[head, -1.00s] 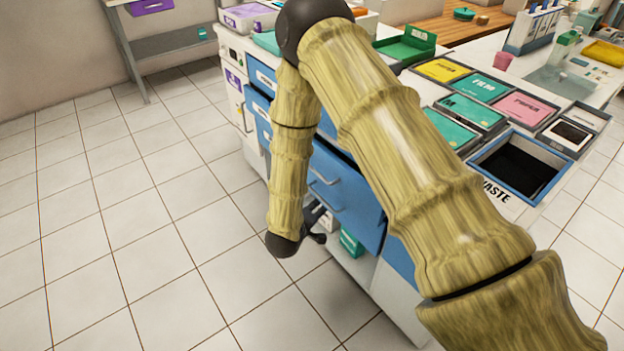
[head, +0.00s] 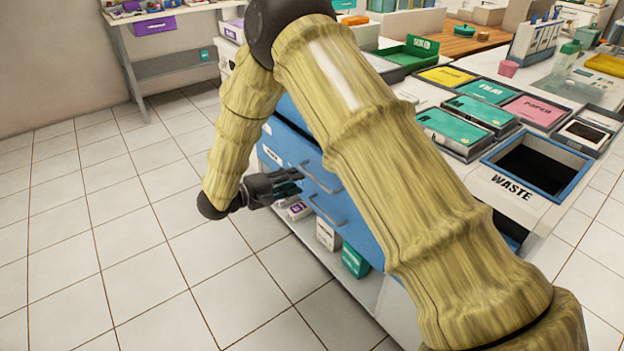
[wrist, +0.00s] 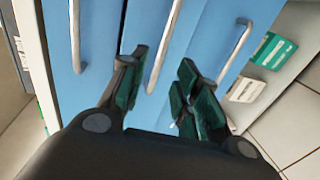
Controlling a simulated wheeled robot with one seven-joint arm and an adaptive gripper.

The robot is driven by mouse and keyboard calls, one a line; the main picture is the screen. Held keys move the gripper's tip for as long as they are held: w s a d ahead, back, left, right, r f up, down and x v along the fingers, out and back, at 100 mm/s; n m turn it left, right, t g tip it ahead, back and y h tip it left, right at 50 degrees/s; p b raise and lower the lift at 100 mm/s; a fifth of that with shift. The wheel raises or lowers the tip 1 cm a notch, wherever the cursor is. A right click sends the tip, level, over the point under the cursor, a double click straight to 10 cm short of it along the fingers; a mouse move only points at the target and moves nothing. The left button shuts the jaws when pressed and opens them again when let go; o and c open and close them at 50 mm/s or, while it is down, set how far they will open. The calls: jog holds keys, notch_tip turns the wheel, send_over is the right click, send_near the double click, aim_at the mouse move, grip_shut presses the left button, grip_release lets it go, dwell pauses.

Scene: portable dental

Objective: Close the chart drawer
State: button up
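The cabinet's blue drawer fronts (head: 352,222) show in the head view, partly hidden behind my arm. A drawer front with a bar handle (head: 325,212) sits low on this face; a small label (head: 272,155) is too small to read. I cannot tell which front is the chart drawer or how far any drawer stands out. My gripper (head: 297,181) is beside the fronts at handle height. In the wrist view its dark green fingers (wrist: 163,92) are apart and empty, facing the blue fronts. A middle handle (wrist: 164,48) lies just beyond the gap between them; contact cannot be told.
A shelf below holds a green box (head: 354,261) and a white box (head: 327,234). The counter carries coloured trays and a waste bin (head: 574,172). A grey side table (head: 170,72) stands at the back left. The tiled floor on the left is clear.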

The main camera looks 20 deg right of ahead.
aim_at(311, 177)
jog(key=b+x, duration=0.1)
jog(key=x, duration=0.6)
jog(key=shift+d, duration=0.3)
grip_shut()
